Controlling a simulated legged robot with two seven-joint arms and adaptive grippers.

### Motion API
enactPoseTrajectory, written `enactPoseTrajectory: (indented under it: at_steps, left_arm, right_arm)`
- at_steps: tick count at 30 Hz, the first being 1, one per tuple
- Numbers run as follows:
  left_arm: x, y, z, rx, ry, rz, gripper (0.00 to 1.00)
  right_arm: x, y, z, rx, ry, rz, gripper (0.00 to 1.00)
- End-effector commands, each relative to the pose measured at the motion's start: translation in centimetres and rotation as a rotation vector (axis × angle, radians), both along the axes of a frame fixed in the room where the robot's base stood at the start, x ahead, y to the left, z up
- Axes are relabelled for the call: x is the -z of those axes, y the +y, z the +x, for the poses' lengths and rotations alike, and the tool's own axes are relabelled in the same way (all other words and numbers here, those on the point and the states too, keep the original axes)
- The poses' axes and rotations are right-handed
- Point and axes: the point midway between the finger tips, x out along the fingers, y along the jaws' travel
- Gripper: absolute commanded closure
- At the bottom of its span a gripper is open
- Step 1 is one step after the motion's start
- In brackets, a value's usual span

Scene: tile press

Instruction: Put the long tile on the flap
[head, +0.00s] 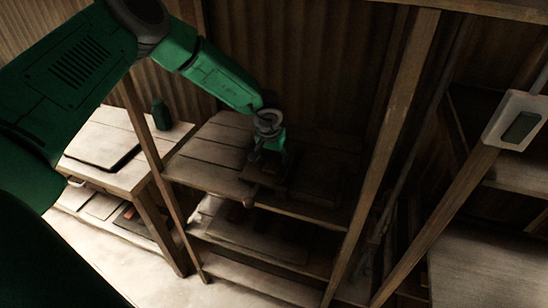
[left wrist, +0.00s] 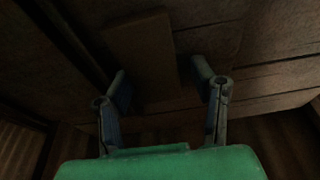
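In the left wrist view, a long flat brown board (left wrist: 142,48), which looks like the long tile, lies on a wooden surface. It extends back between the fingers of my left gripper (left wrist: 161,82). Those fingers stand apart, with a gap visible on each side of the board; I cannot tell how far above it they are. In the head view, my left gripper (head: 262,170) points down over the wooden shelf (head: 208,160), hiding part of a dark flat area there. I cannot make out the flap for certain. My right gripper is not in view.
Wooden posts (head: 385,130) stand in front of the shelf, right of my left gripper. A lower shelf (head: 255,240) lies beneath. A table (head: 118,172) with a dark panel and a green canister (head: 161,115) stands at left. A white box (head: 516,121) is fixed at right.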

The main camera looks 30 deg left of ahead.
Motion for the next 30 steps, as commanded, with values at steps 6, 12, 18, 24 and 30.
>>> enactPoseTrajectory:
  at_steps: [6,12,18,24,30]
  left_arm:
    - [0.4,-0.2,-0.4,0.002,0.008,-0.006,0.52]
    - [-0.2,-0.3,-0.4,0.001,0.009,-0.007,0.52]
    - [-3.8,-0.5,-1.2,0.002,0.001,-0.007,0.52]
    - [-8.2,-0.8,-2.2,0.002,-0.001,-0.008,0.52]
    - [-11.0,-0.9,-2.9,0.002,0.002,-0.006,0.52]
  right_arm:
    - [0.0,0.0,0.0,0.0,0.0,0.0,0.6]
    - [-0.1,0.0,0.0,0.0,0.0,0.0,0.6]
    - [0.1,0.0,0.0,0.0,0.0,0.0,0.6]
    - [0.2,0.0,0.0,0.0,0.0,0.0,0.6]
    - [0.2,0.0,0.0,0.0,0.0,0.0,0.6]
